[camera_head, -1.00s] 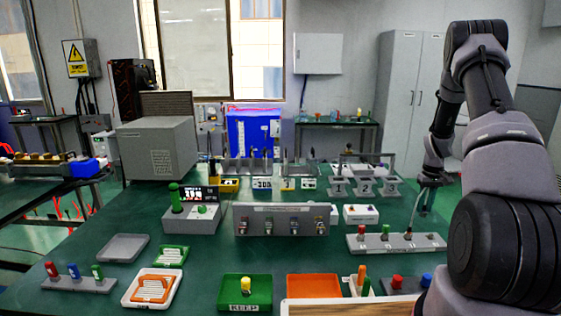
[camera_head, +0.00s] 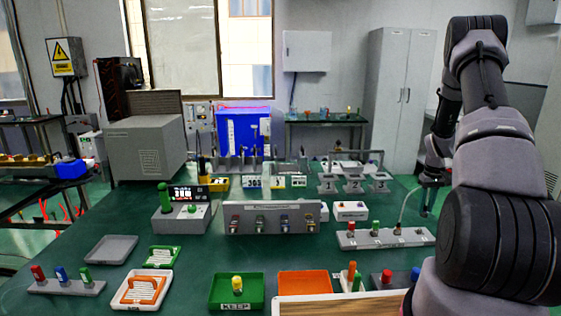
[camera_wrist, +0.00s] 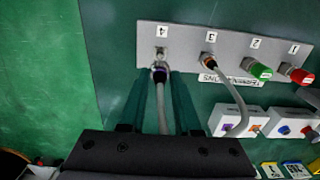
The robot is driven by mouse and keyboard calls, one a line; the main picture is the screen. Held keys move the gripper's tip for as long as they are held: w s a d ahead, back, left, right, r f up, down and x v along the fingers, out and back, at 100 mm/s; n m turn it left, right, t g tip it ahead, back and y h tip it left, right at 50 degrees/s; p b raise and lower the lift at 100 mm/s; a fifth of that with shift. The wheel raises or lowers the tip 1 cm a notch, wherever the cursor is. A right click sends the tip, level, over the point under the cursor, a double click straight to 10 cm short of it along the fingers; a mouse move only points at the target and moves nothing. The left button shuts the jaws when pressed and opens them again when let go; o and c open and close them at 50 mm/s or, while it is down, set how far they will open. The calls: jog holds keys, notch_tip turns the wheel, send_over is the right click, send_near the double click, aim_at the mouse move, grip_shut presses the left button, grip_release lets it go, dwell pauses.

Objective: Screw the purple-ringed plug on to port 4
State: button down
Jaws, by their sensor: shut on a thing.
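The purple-ringed plug (camera_wrist: 159,74) is between my gripper's green fingertips (camera_wrist: 160,82) in the wrist view, with its grey cable running back between the fingers. My gripper is shut on it. The plug's front lies in line with port 4 (camera_wrist: 161,52), a small metal connector below the label 4 on the grey panel (camera_wrist: 185,38). The tip looks very close to the port; I cannot tell whether they touch. In the head view my gripper (camera_head: 426,207) is above the right end of that panel (camera_head: 352,241), small and dark.
Port 3 (camera_wrist: 208,57) has a cabled plug on it. A green cap (camera_wrist: 260,71) and a red cap (camera_wrist: 299,75) are at ports 2 and 1. A white box (camera_wrist: 239,120) with coloured sockets stands near the panel. Green table beside port 4 is clear.

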aim_at(426, 205)
jog(key=shift+f, duration=0.1)
jog(key=shift+f, duration=2.8)
jog(key=shift+f, duration=0.55)
jog(key=c, duration=0.5)
grip_release()
jog(key=shift+c, duration=0.2)
notch_tip(426, 205, up, 11)
jog(key=shift+f, duration=0.1)
